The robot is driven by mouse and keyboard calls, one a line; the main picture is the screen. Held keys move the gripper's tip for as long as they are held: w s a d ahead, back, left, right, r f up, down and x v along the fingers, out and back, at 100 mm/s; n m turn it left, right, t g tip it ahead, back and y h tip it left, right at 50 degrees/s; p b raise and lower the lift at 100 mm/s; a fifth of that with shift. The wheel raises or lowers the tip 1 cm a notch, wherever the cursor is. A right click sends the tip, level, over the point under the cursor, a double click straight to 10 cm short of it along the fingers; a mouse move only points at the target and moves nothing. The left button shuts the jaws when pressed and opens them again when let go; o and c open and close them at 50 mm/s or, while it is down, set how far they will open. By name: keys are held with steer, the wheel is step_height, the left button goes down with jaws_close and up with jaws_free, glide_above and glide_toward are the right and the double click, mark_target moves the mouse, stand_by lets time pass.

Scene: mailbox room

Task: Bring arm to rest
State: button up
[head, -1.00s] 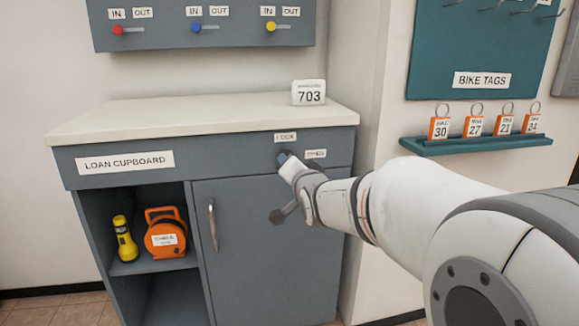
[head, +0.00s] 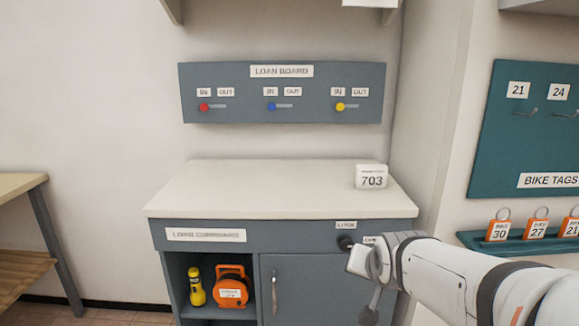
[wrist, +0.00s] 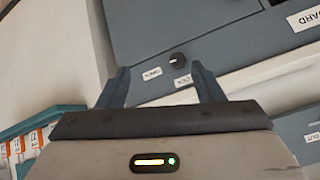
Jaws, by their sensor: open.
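My gripper (wrist: 162,76) is open and empty in the wrist view, its two blue-grey fingers apart. A dark round knob (wrist: 177,59) on the cupboard front lies beyond the fingertips, with a gap to them. In the head view my arm (head: 440,275) reaches in from the lower right, and the wrist is in front of the cupboard's right side. The knob (head: 345,243) shows just above it, beside two small labels, one partly hidden. The fingers are hard to make out in the head view. I cannot tell which way the knob points.
A 703 block (head: 371,177) stands on top. A bike-tag shelf (head: 480,243) is at right, a wooden table (head: 20,185) at left.

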steer(key=s+r+n+g+p, duration=0.2)
steer(key=s+r+g+p, duration=0.1)
steer(key=s+r+p, duration=0.2)
steer(key=s+a+r+n+g+p, duration=0.1)
steer(key=s+r+n+g+p, duration=0.1)
steer(key=s+r+p, duration=0.4)
steer(key=shift+s+g+p, duration=0.6)
steer(key=shift+s+p, duration=1.3)
steer(key=shift+s, duration=0.6)
